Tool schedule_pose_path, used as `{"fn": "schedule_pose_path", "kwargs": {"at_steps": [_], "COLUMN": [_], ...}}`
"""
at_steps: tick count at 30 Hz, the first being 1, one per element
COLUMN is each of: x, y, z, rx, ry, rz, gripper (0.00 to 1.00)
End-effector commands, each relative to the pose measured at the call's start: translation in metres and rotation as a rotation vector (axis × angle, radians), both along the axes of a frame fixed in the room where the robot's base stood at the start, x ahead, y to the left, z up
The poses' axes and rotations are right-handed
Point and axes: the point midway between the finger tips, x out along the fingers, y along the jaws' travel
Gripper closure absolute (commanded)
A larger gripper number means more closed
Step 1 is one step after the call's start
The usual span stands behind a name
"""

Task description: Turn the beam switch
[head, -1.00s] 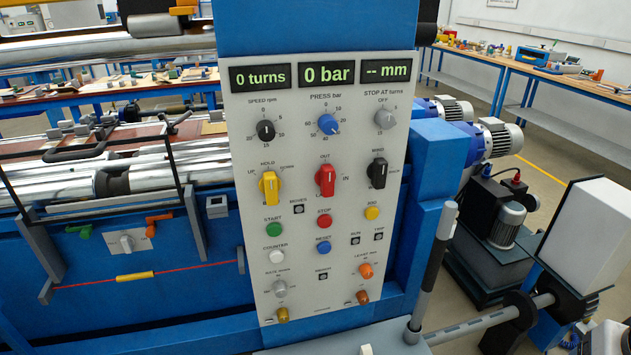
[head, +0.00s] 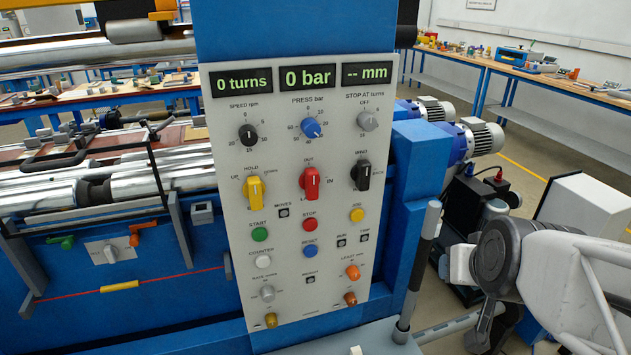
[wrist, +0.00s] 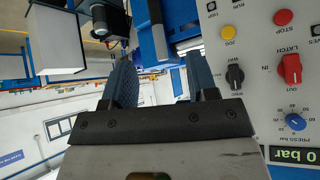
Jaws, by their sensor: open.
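The control panel (head: 210,150) carries three large rotary switches: a yellow one (head: 254,191) marked UP, HOLD and DOWN, a red one (head: 309,182) marked OUT and IN, and a black one (head: 360,174) marked WIND. No label that I can read says "beam". The yellow switch stands roughly upright, near HOLD. My gripper (wrist: 157,75) shows in the wrist view, open and empty, its two fingers apart. It is clear of the panel. The red switch (wrist: 290,68) and black switch (wrist: 235,76) lie to its right there; the yellow switch is out of that view.
Small buttons and knobs, such as the green START button (head: 260,234), sit close below the switches. An upright grey lever (head: 424,262) stands right of the panel. My arm is at the right edge. Blue motors (head: 470,137) stand behind.

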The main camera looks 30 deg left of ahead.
Motion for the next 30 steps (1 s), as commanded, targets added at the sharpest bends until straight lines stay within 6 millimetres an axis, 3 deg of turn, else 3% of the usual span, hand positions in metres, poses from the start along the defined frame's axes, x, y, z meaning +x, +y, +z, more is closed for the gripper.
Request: {"fn": "schedule_pose_path", "kwargs": {"at_steps": [16,30], "x": [0.019,-0.001], "y": [0.130,0.237], "z": [0.008,0.016], "rx": [0.129,0.257], "ry": [-0.270,-0.491], "rz": [0.178,0.290], "gripper": [0.47,0.47]}}
